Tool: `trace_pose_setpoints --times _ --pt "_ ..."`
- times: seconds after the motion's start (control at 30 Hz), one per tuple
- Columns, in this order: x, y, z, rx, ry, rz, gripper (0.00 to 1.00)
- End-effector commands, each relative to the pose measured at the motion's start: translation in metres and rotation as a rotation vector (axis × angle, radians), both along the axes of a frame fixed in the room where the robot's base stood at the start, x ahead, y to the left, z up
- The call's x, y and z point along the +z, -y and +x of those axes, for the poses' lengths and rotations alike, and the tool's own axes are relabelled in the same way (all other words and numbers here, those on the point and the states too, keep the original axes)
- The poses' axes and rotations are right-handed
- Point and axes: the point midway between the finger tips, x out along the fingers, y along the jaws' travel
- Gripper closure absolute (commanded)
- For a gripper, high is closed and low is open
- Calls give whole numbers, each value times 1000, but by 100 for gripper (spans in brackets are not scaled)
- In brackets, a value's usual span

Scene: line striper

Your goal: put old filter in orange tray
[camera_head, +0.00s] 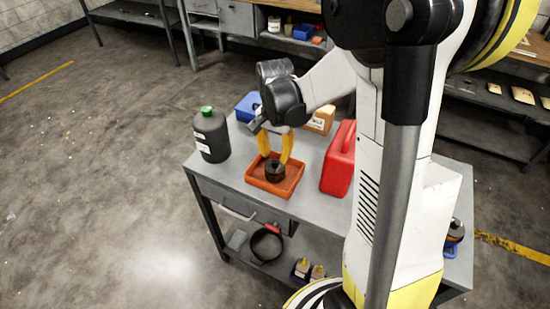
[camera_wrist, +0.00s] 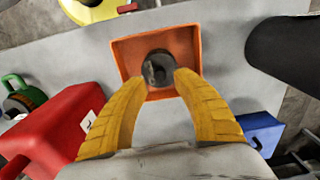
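The old filter, a short dark cylinder (camera_head: 275,171), sits inside the orange tray (camera_head: 254,184) on the grey cart top. In the wrist view the filter (camera_wrist: 158,68) is near the middle of the tray (camera_wrist: 122,50). My gripper (camera_head: 274,157) points down over the tray, its two yellow fingers spread apart. The fingertips are close to the filter's upper part, on either side of it. The wrist view shows my gripper (camera_wrist: 160,77) with a wide gap between the fingers. I cannot tell whether a fingertip touches the filter.
A red jerrycan (camera_head: 340,160) stands right of the tray, and a dark green-capped bottle (camera_head: 211,136) left of it. A blue box (camera_head: 248,106) and a tan container (camera_head: 320,120) are behind. A dark round part (camera_head: 455,231) sits at the cart's right end. The lower shelf holds a black pan (camera_head: 267,245).

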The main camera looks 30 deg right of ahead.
Motion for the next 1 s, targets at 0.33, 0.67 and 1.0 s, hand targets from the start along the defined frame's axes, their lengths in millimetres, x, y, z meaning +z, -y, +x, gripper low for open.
trace_pose_setpoints --times 0.33,0.67,1.0 --pt "75 0 0 0 0 0 66" --pt "110 -16 -16 120 73 -18 66" --pt "159 -69 -83 595 357 -142 66"
